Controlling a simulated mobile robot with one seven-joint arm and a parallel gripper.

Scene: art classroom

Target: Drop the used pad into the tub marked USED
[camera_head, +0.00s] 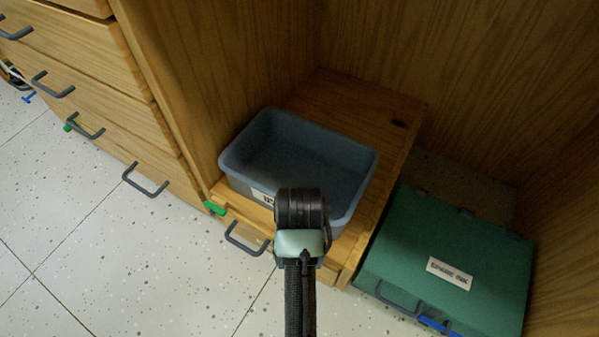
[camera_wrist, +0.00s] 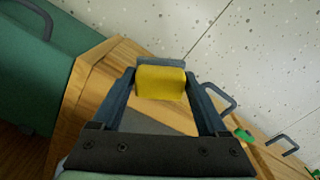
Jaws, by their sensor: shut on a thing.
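The tub (camera_head: 257,147) is a grey-blue open box on a low wooden shelf in the head view. The inside that I can see is empty. A white label (camera_head: 263,196) is on its near wall, partly covered by my arm. My gripper (camera_wrist: 161,84) is shut on a yellow pad (camera_wrist: 160,83) in the wrist view, with a grey strip along the pad's far side. In the head view my wrist is over the tub's near edge; it hides the fingers and pad. I cannot tell whether the pad is inside the rim.
A green case labelled SPARE INK (camera_head: 455,255) stands right of the shelf. Wooden drawers (camera_head: 85,75) with dark handles are at the left. Cabinet walls rise behind and beside the tub. Speckled floor (camera_head: 120,255) lies clear in front.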

